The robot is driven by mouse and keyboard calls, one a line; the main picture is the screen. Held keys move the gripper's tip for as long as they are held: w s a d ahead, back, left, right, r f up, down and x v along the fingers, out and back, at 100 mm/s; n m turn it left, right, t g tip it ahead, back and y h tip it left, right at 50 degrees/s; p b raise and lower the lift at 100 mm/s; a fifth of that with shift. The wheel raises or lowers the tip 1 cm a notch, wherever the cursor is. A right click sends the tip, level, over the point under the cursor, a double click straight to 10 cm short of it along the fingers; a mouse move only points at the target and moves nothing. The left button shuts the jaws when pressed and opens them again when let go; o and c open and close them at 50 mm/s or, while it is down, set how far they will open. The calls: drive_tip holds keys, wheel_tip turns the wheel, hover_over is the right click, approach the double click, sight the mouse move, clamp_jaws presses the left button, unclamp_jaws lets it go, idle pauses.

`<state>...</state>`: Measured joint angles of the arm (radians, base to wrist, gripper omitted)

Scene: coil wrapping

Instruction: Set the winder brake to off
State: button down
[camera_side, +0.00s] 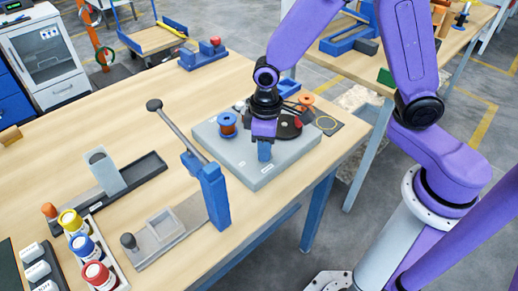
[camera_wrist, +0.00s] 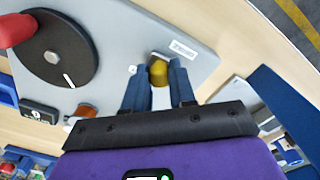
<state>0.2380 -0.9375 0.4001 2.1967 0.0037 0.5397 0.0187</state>
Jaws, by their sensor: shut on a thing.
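The winder is a flat grey base (camera_side: 262,176) near the table's front edge, with a black disc (camera_side: 289,127) on it. In the wrist view the disc (camera_wrist: 66,62) carries a white mark, and a red handle (camera_wrist: 14,30) stands on it. A small yellow knob (camera_wrist: 158,72), apparently the brake lever, sits beside a white label (camera_wrist: 183,49) too small to read surely. My gripper (camera_wrist: 157,88) is shut on this knob, one blue finger on each side. In the side view my gripper (camera_side: 264,152) points down at the base and hides the knob.
A blue post with a long lever (camera_side: 180,130) stands further left. Paint-like pots (camera_side: 84,246) are at the front left. The table between the lever and the back is mostly clear.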

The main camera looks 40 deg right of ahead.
drive_tip(key=c, duration=0.9)
unclamp_jaws()
drive_tip(key=shift+d, duration=0.35)
drive_tip(key=shift+c, duration=0.2)
drive_tip(key=shift+a, duration=0.1)
drive_tip(key=shift+r, duration=0.1)
drive_tip(key=shift+r, duration=0.25)
wheel_tip(320, 180, up, 17)
drive_tip(key=shift+f, duration=0.15)
drive_tip(key=s+d+f+n, duration=0.2)
drive_tip(key=s+d, duration=0.3)
drive_tip(key=s, duration=0.5)
drive_tip(key=s+d+f+n, duration=0.2)
drive_tip(key=s+d+f, duration=0.2)
drive_tip(key=s, duration=0.5)
drive_tip(key=shift+s+d+f+n, duration=0.35)
drive_tip(key=shift+d+n, duration=0.05)
drive_tip(key=shift+d, duration=0.35)
